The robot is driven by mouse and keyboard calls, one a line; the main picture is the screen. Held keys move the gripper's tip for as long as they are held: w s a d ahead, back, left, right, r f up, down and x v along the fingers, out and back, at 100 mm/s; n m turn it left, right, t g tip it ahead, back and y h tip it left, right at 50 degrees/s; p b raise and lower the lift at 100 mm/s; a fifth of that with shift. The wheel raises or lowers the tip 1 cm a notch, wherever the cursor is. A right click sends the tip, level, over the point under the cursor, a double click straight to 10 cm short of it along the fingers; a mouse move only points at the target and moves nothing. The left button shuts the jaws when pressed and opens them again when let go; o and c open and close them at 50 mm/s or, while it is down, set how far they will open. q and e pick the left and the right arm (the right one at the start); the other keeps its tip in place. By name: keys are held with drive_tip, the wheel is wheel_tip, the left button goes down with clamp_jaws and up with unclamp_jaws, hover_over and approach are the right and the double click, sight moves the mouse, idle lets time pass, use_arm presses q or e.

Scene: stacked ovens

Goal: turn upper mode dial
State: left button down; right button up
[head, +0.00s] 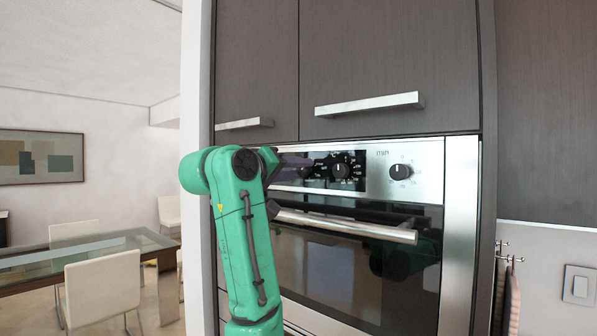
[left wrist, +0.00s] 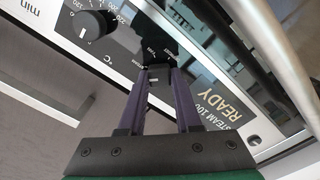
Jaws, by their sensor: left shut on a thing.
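The upper oven's control panel (head: 430,160) is a steel strip with black dials. The mode dial (left wrist: 157,45) is black and partly hidden by my fingers in the left wrist view. My left gripper (head: 302,161) reaches the left part of the panel, its purple fingers level with the dials. In the left wrist view, my gripper (left wrist: 159,72) has its two fingers closed on the mode dial. The temperature dial (head: 341,170) is just right of it and also shows in the left wrist view (left wrist: 89,25). My right gripper is not in view.
A timer dial (head: 400,172) marked "min" sits further right. The oven door's handle bar (head: 350,228) runs below the panel, close to my left arm. Cabinet doors with a handle (head: 368,104) are above. A glass table (head: 85,262) with chairs stands at left.

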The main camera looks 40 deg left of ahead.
use_arm(q)
drive_tip(key=n, duration=0.4)
drive_tip(key=shift+f+n, duration=0.1)
drive_tip(key=shift+n, duration=0.2)
drive_tip(key=n, duration=0.4)
drive_tip(key=shift+f+b, duration=0.1)
drive_tip(key=shift+b, duration=0.25)
drive_tip(key=shift+n, duration=0.4)
drive_tip(key=c, duration=0.6)
unclamp_jaws()
drive_tip(key=shift+a, duration=0.1)
